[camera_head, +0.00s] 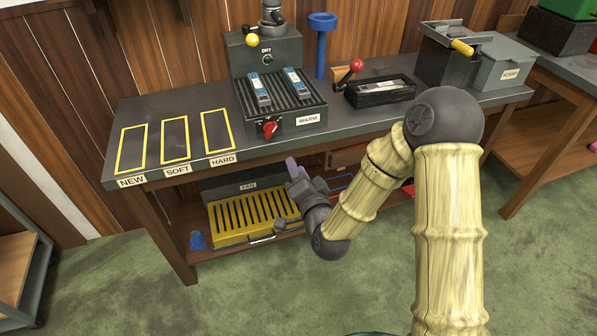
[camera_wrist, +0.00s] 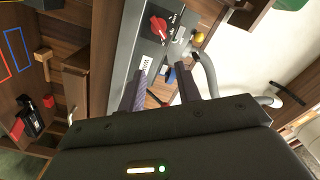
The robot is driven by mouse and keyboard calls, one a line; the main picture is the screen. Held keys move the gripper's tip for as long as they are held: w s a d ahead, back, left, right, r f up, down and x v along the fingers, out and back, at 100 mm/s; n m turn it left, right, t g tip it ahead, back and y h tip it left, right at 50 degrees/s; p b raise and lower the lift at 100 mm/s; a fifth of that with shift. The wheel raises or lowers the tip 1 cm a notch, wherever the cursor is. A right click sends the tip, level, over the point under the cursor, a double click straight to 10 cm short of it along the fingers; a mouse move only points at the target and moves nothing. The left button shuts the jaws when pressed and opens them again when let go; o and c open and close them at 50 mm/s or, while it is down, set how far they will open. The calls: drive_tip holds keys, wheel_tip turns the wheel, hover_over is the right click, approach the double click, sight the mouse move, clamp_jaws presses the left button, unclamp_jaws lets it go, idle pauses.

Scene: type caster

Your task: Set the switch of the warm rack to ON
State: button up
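The warm rack (camera_head: 262,103) is a dark ribbed block on the bench, with two blue-and-grey bars lying on it. Its red switch knob (camera_head: 270,129) is on the front face, left of the WARM label (camera_head: 308,119). A red knob (camera_wrist: 158,27) on a grey panel shows in the wrist view, with small marks around it too small to read. My gripper (camera_head: 292,168) is below and slightly right of the knob in the head view, in front of the bench. In the wrist view my gripper (camera_wrist: 161,72) has its two fingers apart with nothing held between them, and the knob lies beyond their tips.
The bench (camera_head: 150,104) has yellow outlines labelled NEW, SOFT and HARD at left. A red-ball lever (camera_head: 356,66) on a black fixture stands right of the rack, and a blue post (camera_head: 321,45) behind. Below are the FAN box and a yellow slotted tray (camera_head: 225,222).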

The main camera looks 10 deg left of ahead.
drive_tip(key=shift+s+d, duration=0.1)
idle(0.3)
drive_tip(key=s+d+f+n+g+h, duration=0.1)
drive_tip(key=d+f+n+g+h, duration=0.2)
drive_tip(key=d, duration=0.5)
drive_tip(key=s+d+n+g+h, duration=0.2)
drive_tip(key=d+g+h, duration=0.2)
drive_tip(key=d, duration=0.5)
drive_tip(key=s+d+r+g+h, duration=0.2)
drive_tip(key=s+d+g, duration=0.3)
drive_tip(key=s+d, duration=0.6)
drive_tip(key=shift+s+d+g+h, duration=0.2)
drive_tip(key=shift+s+g+h, duration=0.1)
drive_tip(key=shift+s, duration=0.45)
drive_tip(key=shift+a, duration=0.15)
